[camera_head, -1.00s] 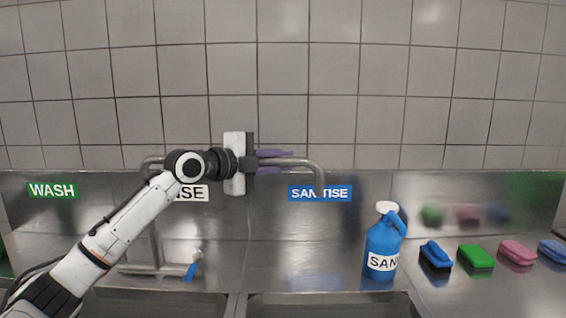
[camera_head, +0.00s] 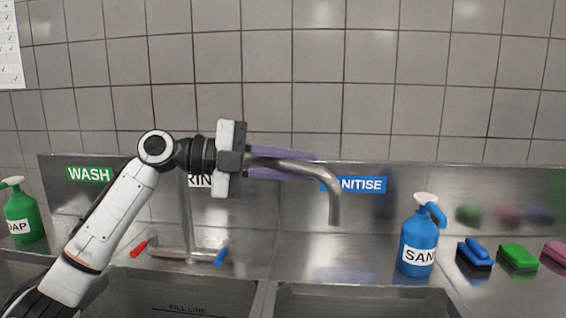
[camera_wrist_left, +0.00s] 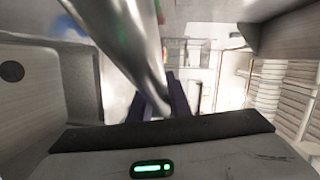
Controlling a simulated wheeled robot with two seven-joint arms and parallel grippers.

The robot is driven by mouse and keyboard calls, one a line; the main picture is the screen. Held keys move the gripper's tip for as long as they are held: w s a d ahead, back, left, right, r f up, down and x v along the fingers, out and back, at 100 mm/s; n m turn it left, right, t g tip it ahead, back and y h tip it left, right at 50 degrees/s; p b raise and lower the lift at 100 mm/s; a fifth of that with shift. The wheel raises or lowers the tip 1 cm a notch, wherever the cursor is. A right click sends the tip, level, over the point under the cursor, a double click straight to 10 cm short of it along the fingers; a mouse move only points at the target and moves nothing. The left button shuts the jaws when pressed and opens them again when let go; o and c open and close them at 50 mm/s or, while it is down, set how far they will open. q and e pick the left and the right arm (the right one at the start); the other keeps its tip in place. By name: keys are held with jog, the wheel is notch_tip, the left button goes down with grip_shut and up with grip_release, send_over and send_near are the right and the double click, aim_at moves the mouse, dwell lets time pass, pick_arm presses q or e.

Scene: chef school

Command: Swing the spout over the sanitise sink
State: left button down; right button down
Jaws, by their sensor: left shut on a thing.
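The metal spout (camera_head: 333,199) reaches right from the tap and bends down in front of the blue SANITISE sign (camera_head: 364,184). Its outlet hangs above the left part of the right-hand sink (camera_head: 355,290). My left gripper (camera_head: 285,164) is shut on the spout, its purple fingers lying along the pipe above and below. In the left wrist view the shiny spout (camera_wrist_left: 130,40) runs down between the dark fingers. The tap base (camera_head: 188,252) has a red and a blue lever and stands behind the middle sink. My right gripper is not in view.
A blue SANI bottle (camera_head: 417,240) stands right of the spout's outlet. A green soap bottle (camera_head: 22,215) stands at far left. The steel backsplash (camera_head: 300,225) is close behind the spout.

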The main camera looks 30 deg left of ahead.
pick_arm(q)
jog(key=shift+s, duration=0.2)
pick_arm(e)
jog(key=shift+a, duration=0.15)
pick_arm(q)
jog(key=c, duration=1.6)
grip_release()
jog(key=shift+c, duration=0.2)
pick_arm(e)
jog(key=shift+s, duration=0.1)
